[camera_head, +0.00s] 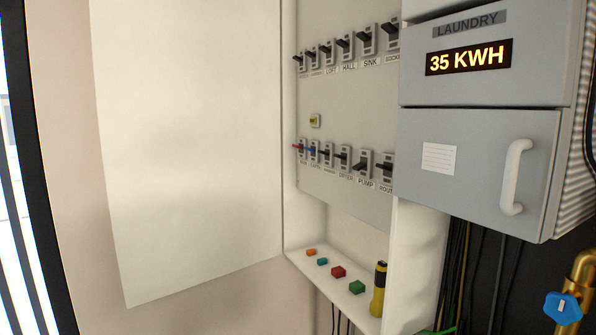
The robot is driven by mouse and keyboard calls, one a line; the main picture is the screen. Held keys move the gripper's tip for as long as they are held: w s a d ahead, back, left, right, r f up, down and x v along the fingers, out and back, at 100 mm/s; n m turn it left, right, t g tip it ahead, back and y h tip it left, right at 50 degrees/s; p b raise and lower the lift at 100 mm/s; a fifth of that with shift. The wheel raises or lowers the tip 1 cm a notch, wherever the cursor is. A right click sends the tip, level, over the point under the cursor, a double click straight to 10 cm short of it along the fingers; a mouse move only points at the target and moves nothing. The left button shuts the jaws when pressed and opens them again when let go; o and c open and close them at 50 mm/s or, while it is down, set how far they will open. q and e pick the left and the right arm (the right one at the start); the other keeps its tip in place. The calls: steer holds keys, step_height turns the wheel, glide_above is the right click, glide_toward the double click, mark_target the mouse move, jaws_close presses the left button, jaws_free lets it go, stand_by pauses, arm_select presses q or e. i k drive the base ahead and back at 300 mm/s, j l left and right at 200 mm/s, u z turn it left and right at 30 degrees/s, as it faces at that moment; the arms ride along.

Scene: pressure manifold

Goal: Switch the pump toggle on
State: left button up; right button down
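The pump toggle (364,163) is a grey switch with a black lever. It sits in the lower row of switches inside the open white cabinet, with the label PUMP (365,183) just under it. The lever juts out to the left of its body; whether it is set on or off I cannot tell. The dryer toggle (344,158) is to its left and another black-levered toggle (386,167) is to its right. Neither of my grippers is in view.
An upper row of toggles (345,44) is above. Several coloured blocks and a yellow-black cylinder (379,288) stand on the cabinet's bottom ledge (318,276). The open white door (190,140) is left; a grey laundry box (472,170) juts out right, beside the switches.

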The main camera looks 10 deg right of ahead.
mark_target(359, 166)
steer(key=i+l+u, duration=0.15)
steer(key=i, duration=0.35)
steer(key=i+l+u, duration=0.2)
steer(key=i, duration=0.3)
steer(key=j, duration=0.1)
